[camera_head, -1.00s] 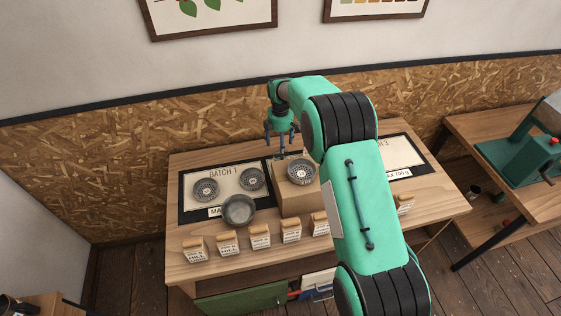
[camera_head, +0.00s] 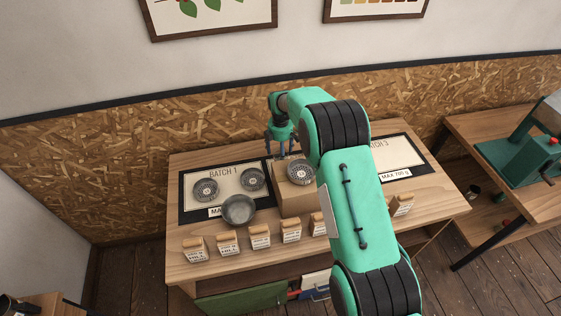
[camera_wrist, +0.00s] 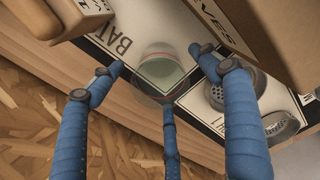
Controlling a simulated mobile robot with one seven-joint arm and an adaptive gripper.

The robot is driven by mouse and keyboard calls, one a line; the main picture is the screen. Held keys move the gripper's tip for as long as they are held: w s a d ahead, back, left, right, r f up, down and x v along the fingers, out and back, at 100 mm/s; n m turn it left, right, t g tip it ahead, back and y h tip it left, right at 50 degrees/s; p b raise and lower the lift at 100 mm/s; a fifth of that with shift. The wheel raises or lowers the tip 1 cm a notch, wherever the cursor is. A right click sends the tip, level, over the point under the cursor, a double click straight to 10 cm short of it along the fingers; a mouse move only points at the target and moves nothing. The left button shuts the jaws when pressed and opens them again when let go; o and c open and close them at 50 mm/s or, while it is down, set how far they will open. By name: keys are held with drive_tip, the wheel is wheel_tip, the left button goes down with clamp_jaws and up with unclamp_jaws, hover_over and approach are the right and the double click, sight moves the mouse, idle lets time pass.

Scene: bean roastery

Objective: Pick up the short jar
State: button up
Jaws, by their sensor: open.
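A short, clear glass jar (camera_wrist: 163,72) with a pale green top or content stands on a white, black-bordered mat (camera_wrist: 128,22) in the wrist view. My gripper (camera_wrist: 163,78) has three blue fingers. They are spread open around the jar's outline as seen from above, and I see no clear contact. In the head view my gripper (camera_head: 280,150) points down behind a cardboard box (camera_head: 296,203). The jar cannot be made out there.
A sieve (camera_head: 301,172) lies on the box, close to my gripper. Two more sieves lie on the Batch 1 mat (camera_head: 226,172), with a metal bowl (camera_head: 239,209) at its front edge. Several labelled bags (camera_head: 260,237) line the table's front.

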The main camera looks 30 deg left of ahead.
drive_tip(key=shift+f, duration=0.1)
idle(0.5)
drive_tip(key=c, duration=1.4)
wheel_tip(320, 180, up, 10)
